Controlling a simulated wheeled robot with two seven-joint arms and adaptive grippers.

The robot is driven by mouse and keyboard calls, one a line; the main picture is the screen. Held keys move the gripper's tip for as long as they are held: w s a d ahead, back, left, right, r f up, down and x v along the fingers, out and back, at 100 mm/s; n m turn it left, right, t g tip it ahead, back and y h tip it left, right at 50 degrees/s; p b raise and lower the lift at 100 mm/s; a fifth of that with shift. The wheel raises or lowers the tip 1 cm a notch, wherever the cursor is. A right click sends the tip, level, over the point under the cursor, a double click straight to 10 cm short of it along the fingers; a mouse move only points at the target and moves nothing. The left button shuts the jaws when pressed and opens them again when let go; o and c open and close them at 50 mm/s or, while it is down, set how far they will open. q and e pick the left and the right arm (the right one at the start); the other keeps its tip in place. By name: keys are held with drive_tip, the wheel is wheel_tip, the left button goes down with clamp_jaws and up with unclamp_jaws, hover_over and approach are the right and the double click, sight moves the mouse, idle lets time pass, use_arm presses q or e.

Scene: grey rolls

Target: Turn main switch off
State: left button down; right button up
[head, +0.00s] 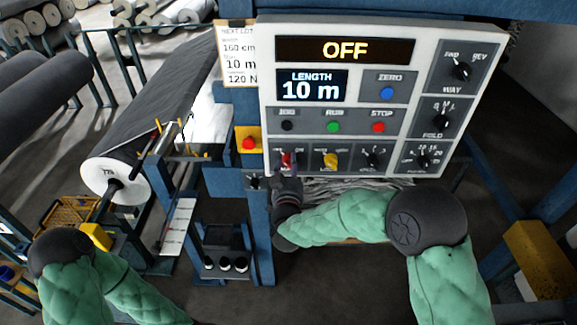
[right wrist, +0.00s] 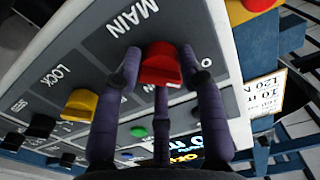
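The main switch (head: 287,160) is a red knob at the lower left of the white control panel (head: 437,100). In the right wrist view the red knob (right wrist: 160,66) sits under the label MAIN, between the fingers. My right gripper (head: 286,182) reaches up to it from below. In the wrist view its fingers (right wrist: 161,75) lie close along both sides of the knob and appear to touch it. The panel's top display (head: 345,49) reads OFF. My left arm shows at the lower left, but its gripper is out of view.
A yellow lock knob (head: 331,160) and a black knob (head: 374,158) sit just right of the main switch. A red button on a yellow box (head: 248,142) is close on the left.

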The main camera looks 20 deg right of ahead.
drive_tip(key=shift+o, duration=1)
drive_tip(key=shift+s, duration=0.1)
drive_tip(key=v, duration=1.2)
